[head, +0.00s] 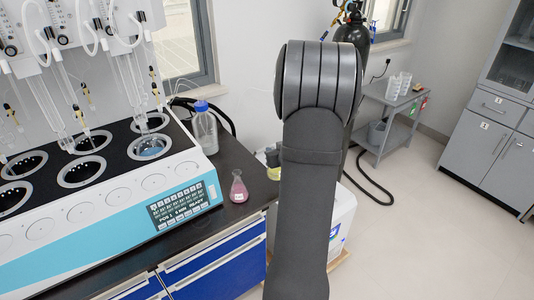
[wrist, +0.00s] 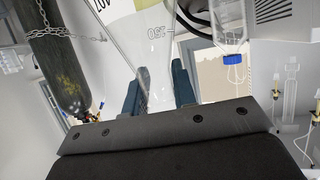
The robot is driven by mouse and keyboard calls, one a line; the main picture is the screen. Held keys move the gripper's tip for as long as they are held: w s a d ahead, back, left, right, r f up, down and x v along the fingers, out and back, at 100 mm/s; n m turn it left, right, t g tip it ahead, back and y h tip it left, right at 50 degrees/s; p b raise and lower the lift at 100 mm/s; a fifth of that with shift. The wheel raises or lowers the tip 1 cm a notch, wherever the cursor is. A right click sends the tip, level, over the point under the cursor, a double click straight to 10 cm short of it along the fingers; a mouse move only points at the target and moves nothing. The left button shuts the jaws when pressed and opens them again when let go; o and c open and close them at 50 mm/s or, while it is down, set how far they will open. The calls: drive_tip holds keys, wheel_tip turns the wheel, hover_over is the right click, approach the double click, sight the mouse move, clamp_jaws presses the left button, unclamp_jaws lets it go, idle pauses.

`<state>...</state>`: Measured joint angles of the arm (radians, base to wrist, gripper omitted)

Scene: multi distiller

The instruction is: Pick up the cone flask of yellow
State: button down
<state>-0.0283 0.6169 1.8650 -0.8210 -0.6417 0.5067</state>
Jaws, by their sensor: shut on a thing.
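The yellow cone flask (wrist: 158,48) is clear glass with printed volume marks and yellow liquid. In the wrist view it appears upside down, with its narrow part between the two fingers of my gripper (wrist: 161,72), which is shut on it. In the head view, a bit of the flask's yellow liquid (head: 273,173) shows just left of my arm, beyond the bench's right end. My arm hides the rest of the flask and most of my gripper there.
A pink cone flask (head: 239,190) and a blue-capped bottle (head: 204,130) stand on the black bench (head: 236,215), beside the multi distiller (head: 150,200). A dark gas cylinder (head: 354,32) stands behind my arm. Open floor lies to the right.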

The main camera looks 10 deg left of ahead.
drive_tip(key=s+d+r, duration=0.2)
drive_tip(key=d+r, duration=0.2)
drive_tip(key=d, duration=0.2)
idle(0.3)
